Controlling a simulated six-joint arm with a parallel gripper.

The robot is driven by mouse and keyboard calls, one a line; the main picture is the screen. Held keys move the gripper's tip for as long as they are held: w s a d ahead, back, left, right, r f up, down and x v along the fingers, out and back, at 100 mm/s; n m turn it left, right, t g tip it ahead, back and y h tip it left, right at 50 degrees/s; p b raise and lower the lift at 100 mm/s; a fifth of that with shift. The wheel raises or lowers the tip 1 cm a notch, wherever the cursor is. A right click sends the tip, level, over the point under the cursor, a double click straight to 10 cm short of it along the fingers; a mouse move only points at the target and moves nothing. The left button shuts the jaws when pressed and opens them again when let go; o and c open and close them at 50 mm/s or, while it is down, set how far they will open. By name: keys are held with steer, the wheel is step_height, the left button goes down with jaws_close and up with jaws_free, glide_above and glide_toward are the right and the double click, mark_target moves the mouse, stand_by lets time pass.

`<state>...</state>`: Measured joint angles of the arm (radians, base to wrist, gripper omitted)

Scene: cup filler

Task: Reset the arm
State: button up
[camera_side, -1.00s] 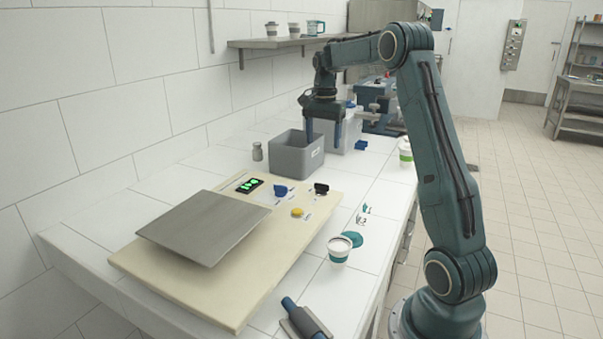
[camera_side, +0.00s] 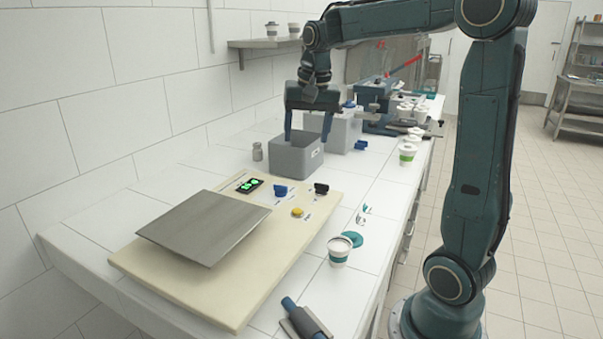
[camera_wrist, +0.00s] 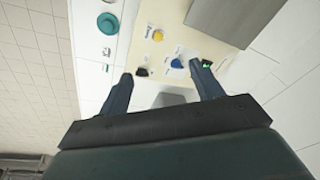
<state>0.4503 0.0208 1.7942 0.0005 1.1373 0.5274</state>
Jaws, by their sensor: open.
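My gripper (camera_side: 307,134) is open in the side view, with its two fingers pointing down just above the grey bin (camera_side: 290,160). Nothing shows between the fingers. In the wrist view my gripper (camera_wrist: 165,88) has its fingers spread wide, with part of a grey surface between them. My arm arches high over the counter from its base at the lower right.
A cream board (camera_side: 150,271) bears a metal plate (camera_side: 205,226), a yellow button (camera_side: 297,212) and small switches. A cup (camera_side: 339,251) stands near the counter's front edge. Behind the bin are a pale container (camera_side: 345,132), a blue machine (camera_side: 375,92) and several cups.

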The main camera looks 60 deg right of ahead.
steer(key=s+a+f+n+t, duration=0.1)
steer(key=s+a+f+n, duration=0.1)
steer(key=s+a+n, duration=0.3)
steer(key=s+a+f+n+t+y, duration=0.1)
steer(key=s+a+n+t, duration=0.1)
steer(key=s+a+n, duration=0.4)
steer(key=s+a, duration=0.5)
steer(key=s, duration=0.1)
steer(key=shift+a+f+t, duration=0.3)
steer(key=shift+a+f, duration=0.1)
steer(key=shift+w, duration=0.1)
